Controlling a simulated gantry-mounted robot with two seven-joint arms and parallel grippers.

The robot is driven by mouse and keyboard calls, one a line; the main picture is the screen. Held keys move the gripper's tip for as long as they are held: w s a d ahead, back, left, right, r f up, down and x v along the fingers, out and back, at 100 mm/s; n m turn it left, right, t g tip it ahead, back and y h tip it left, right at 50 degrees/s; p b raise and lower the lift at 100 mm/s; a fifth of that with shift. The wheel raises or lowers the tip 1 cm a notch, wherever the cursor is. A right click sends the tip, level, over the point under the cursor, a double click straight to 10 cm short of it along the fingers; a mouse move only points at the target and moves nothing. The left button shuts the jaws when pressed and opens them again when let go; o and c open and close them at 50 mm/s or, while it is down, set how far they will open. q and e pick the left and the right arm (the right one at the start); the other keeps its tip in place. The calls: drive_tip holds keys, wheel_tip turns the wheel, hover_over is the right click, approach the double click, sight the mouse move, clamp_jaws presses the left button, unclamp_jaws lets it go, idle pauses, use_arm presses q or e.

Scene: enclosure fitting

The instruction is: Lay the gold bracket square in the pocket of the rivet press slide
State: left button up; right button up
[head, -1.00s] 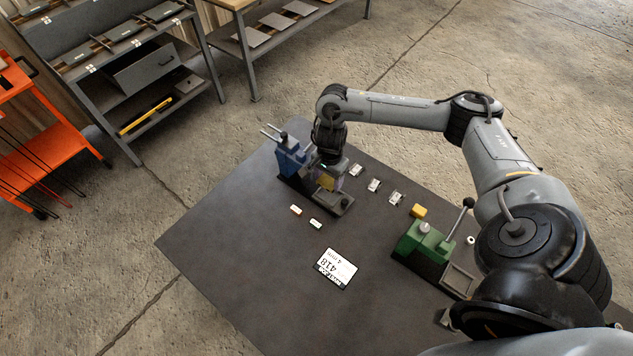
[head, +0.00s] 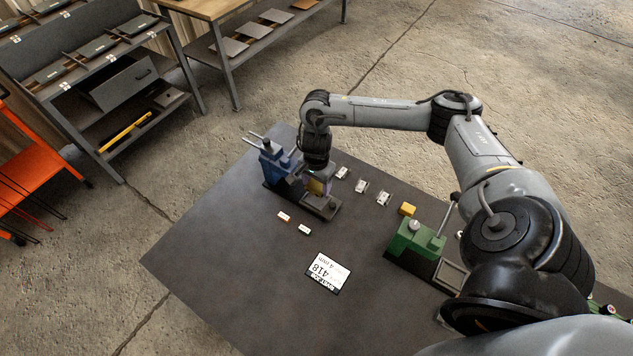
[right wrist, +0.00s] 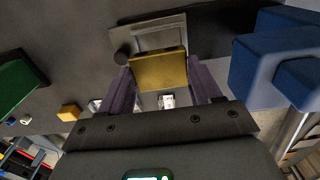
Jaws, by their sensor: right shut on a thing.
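The gold bracket (head: 316,187) is held in my right gripper (head: 319,184) above or at the flat grey slide of the blue press. In the right wrist view the bracket (right wrist: 158,70) sits between two purple fingers. Its far edge lies close to the slide's framed pocket (right wrist: 172,38); I cannot tell whether it touches. The slide (head: 328,210) sticks out at the foot of the blue press (head: 280,170), and the arm and bracket partly hide it. My left gripper is not in view.
A green press (head: 415,241) with a lever and its own framed slide stands to the right, a yellow block (head: 407,209) behind it. Several small silver parts lie behind. Two small blocks (head: 284,217) and a label card (head: 325,270) lie in front. The left table area is clear.

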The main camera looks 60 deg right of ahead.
sight(316, 186)
drive_tip(key=shift+f+b, duration=1.8)
drive_tip(key=shift+f, duration=0.4)
drive_tip(key=shift+b, duration=0.35)
idle(0.6)
drive_tip(key=shift+f+b, duration=0.85)
drive_tip(key=shift+r, duration=0.25)
drive_tip(key=shift+r+p, duration=0.3)
drive_tip(key=shift+p, duration=0.15)
